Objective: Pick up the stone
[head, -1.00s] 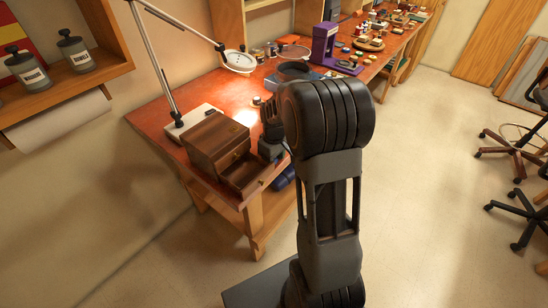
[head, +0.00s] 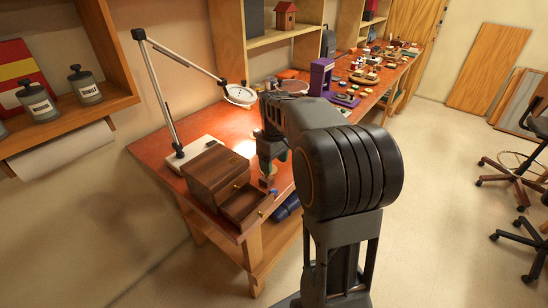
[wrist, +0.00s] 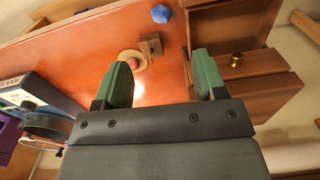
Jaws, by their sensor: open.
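A small pinkish-red rounded piece (wrist: 133,63), which may be the stone, sits on a round pale wooden disc (wrist: 124,54) on the orange-red bench top in the wrist view. A small brown wooden block (wrist: 151,46) stands beside the disc. My gripper (wrist: 165,78) is open, with its two green fingers apart and nothing between them. It is above the bench, and the pinkish piece shows near the left fingertip. In the head view my gripper (head: 267,165) hangs beside the wooden drawer chest; the pinkish piece cannot be made out there.
The drawer chest (head: 213,174) has its lower drawer (head: 243,207) pulled out, close to my gripper. A white lamp (head: 157,95) arches over the bench. A purple device (head: 320,77) and several small items stand farther along. A blue object (head: 287,207) shows below the bench edge.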

